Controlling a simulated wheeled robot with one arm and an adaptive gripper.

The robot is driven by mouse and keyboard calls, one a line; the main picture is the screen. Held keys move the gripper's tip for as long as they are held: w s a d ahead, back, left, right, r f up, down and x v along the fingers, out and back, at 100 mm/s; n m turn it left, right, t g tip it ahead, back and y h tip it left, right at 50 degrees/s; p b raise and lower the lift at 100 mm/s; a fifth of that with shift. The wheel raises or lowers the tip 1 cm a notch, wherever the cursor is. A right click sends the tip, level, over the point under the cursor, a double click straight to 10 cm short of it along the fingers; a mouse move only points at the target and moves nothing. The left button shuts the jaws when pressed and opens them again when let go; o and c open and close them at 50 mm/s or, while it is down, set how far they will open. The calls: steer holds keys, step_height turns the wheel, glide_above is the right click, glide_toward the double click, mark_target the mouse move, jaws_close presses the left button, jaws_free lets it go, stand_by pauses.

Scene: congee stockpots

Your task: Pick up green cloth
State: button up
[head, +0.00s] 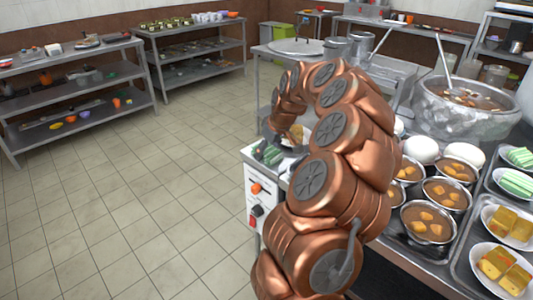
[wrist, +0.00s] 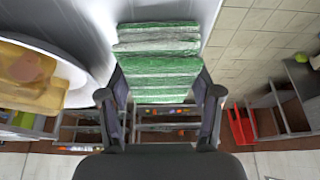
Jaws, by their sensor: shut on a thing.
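The green cloth (wrist: 160,65), with pale stripes, fills the space between the fingers of my gripper (wrist: 160,100) in the wrist view. My gripper is shut on it, and the cloth extends beyond the fingertips. In the head view the cloth (head: 267,153) shows as a small green patch at the left edge of the counter, by the end of my arm. My arm hides most of my gripper there. I cannot tell whether the cloth still touches the counter.
A white plate with yellow food (wrist: 35,75) is close left of my gripper. Bowls of brown congee (head: 430,222), a large stockpot (head: 462,110) and trays with plates of food (head: 505,262) crowd the counter at right. Shelves (head: 75,95) stand at left. The tiled floor (head: 140,190) is clear.

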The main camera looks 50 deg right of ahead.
steer(key=shift+c, duration=1)
steer(key=shift+r+p, duration=0.45)
steer(key=shift+p, duration=0.05)
step_height(320, 180, up, 10)
steer(key=shift+f+b, duration=0.15)
steer(key=shift+b, duration=0.15)
